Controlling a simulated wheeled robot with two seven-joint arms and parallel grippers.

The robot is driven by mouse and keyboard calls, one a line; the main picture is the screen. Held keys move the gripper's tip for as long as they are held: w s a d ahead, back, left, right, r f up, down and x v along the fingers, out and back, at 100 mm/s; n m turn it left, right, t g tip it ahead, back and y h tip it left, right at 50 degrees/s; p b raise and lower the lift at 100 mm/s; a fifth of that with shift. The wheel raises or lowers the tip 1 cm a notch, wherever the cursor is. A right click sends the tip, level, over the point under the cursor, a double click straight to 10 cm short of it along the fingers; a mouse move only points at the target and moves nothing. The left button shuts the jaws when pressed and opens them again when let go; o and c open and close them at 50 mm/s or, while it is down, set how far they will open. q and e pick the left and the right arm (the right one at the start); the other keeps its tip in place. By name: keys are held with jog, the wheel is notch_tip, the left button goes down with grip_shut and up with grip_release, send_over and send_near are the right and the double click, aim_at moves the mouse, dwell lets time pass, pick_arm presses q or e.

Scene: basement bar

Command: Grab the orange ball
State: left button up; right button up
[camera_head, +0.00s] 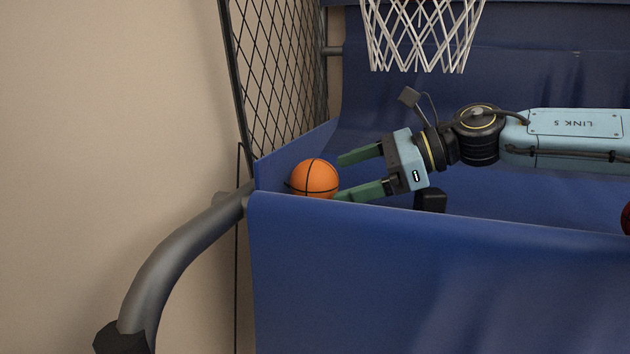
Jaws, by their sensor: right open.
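The orange ball (314,178) with black seams sits at the left end of the blue fabric trough, close to its left wall. The front panel hides a little of its underside. My right gripper (342,177) reaches in from the right with its two green fingers pointing left at the ball. The fingers are spread apart, one farther back and one nearer the front panel. The fingertips are at the ball's right side; I cannot tell whether the near one touches it. Nothing is between the fingers. My left gripper is not in view.
The blue front panel (430,270) forms a raised edge before the trough. A grey metal tube (180,255) curves at the left. Black netting (280,70) rises behind the left corner, and a white hoop net (420,35) hangs above. A dark red object (626,219) shows at the right edge.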

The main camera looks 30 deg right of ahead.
aim_at(326, 183)
jog(key=shift+p+x, duration=0.35)
jog(key=shift+x, duration=2)
jog(key=shift+c, duration=0.2)
jog(key=c, duration=1)
